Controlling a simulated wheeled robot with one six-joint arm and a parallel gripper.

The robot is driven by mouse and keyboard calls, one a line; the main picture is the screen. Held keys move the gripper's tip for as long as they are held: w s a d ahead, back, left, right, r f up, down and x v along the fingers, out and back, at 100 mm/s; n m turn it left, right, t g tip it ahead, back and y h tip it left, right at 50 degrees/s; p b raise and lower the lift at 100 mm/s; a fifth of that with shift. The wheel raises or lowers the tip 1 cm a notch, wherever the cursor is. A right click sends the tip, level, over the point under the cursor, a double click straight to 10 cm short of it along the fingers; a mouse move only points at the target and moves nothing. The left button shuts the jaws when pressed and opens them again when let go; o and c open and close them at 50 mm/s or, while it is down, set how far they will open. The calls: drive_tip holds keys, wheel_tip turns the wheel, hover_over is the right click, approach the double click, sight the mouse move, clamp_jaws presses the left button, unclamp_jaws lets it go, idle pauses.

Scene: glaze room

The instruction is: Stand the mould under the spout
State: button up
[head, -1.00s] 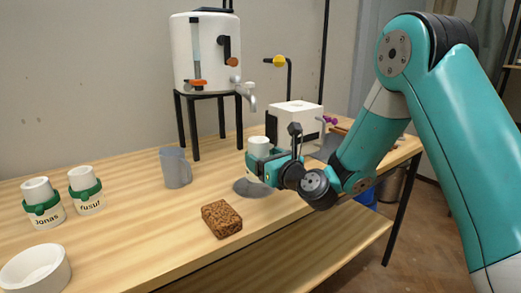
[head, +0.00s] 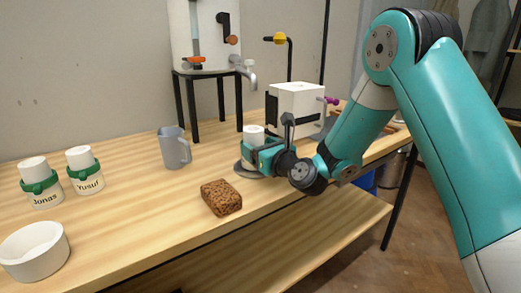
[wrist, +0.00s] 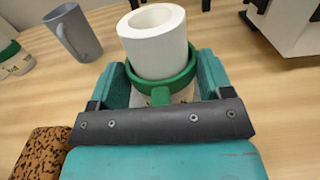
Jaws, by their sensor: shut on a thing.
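Two similar moulds, labelled Jonas (head: 42,183) and Yusuf (head: 86,171), stand at the left near a white bowl (head: 35,250). A grey mug (head: 174,148) and a brown speckled block (head: 221,197) are left of my gripper. A white box-shaped machine (head: 296,108) is close behind it.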

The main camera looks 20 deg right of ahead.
drive_tip(key=shift+f, duration=0.2)
drive_tip(key=o, duration=1)
drive_tip(key=shift+r, duration=0.2)
drive_tip(key=shift+s+d+f, duration=0.1)
drive_tip(key=shift+s, duration=0.1)
drive_tip(key=b+v, duration=0.7)
drive_tip(key=v, duration=0.3)
drive_tip(key=shift+s+d, duration=0.1)
drive_tip(key=shift+s, duration=0.25)
drive_tip(key=shift+s+d, duration=0.1)
drive_tip(key=shift+s, duration=0.3)
drive_tip(key=s+a+n+g+y, duration=0.6)
drive_tip(key=s+a+n+g, duration=0.6)
drive_tip(key=n, duration=0.9)
drive_tip(key=s+d+f+n+g+h, duration=0.1)
drive_tip(key=s+n+h, duration=0.1)
drive_tip(key=s+n, duration=0.3)
drive_tip(key=s+d+f+n+g+h, duration=0.1)
drive_tip(key=s+n+g+h, duration=0.1)
drive_tip(key=s+n, duration=0.3)
drive_tip(key=s+d+f+n+g+h, duration=0.1)
drive_tip(key=s+d+n+g+h, duration=0.1)
drive_tip(key=n, duration=0.6)
drive_tip(key=shift+s+f+h, duration=0.2)
drive_tip(key=shift+s+h, duration=0.15)
drive_tip(key=shift+s, duration=0.35)
drive_tip(key=shift+s+f+h, duration=0.15)
drive_tip(key=shift+s+h, duration=0.2)
drive_tip(key=shift+s, duration=0.35)
